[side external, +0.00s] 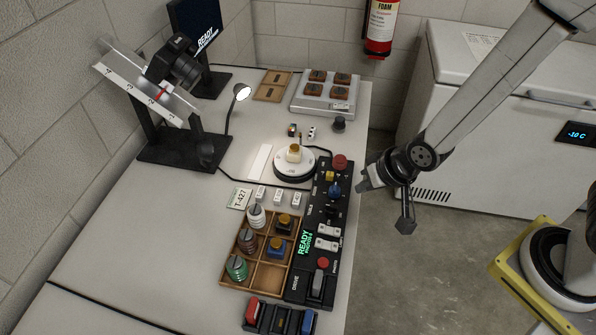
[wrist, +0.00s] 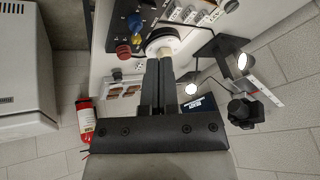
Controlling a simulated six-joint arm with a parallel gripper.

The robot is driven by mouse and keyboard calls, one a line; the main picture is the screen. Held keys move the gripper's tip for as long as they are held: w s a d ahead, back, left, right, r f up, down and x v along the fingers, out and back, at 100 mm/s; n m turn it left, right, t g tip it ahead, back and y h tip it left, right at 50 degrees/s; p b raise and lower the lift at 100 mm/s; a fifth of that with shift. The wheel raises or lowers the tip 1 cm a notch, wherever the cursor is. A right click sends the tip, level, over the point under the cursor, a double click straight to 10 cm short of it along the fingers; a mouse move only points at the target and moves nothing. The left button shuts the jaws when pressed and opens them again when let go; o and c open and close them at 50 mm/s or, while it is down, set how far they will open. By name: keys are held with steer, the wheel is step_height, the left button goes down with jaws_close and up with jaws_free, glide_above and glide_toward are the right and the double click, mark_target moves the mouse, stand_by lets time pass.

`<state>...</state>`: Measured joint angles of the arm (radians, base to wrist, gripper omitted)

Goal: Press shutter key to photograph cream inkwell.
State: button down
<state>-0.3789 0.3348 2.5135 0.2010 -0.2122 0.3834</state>
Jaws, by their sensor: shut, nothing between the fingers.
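A cream inkwell with a yellow-brown top (side external: 293,153) stands on the round white turntable (side external: 294,170); its pale side shows just beyond my fingertips in the wrist view (wrist: 164,51). I cannot read which key is the shutter. My gripper (side external: 361,183) is shut and empty, just right of the panel's upper part, apart from the keys.
A wooden tray (side external: 270,277) holds several inkwells, with one bare compartment. A rack (side external: 280,318) stands at the front, a grey box (side external: 323,106) at the back. The table's left side is clear.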

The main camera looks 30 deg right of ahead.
mark_target(326, 265)
steer(key=s+a+f+m+t+y, duration=0.1)
steer(key=a+f, duration=0.4)
steer(key=a, duration=0.5)
steer(key=shift+s+f+m+t+y, duration=0.3)
steer(key=shift+s+m+t, duration=0.4)
steer(key=shift+s+t, duration=0.25)
steer(key=shift+w+f, duration=0.15)
steer(key=shift+f, duration=0.05)
steer(key=shift+f, duration=4.2)
steer(key=shift+f, duration=0.85)
steer(key=shift+r, duration=0.9)
steer(key=shift+r, duration=0.1)
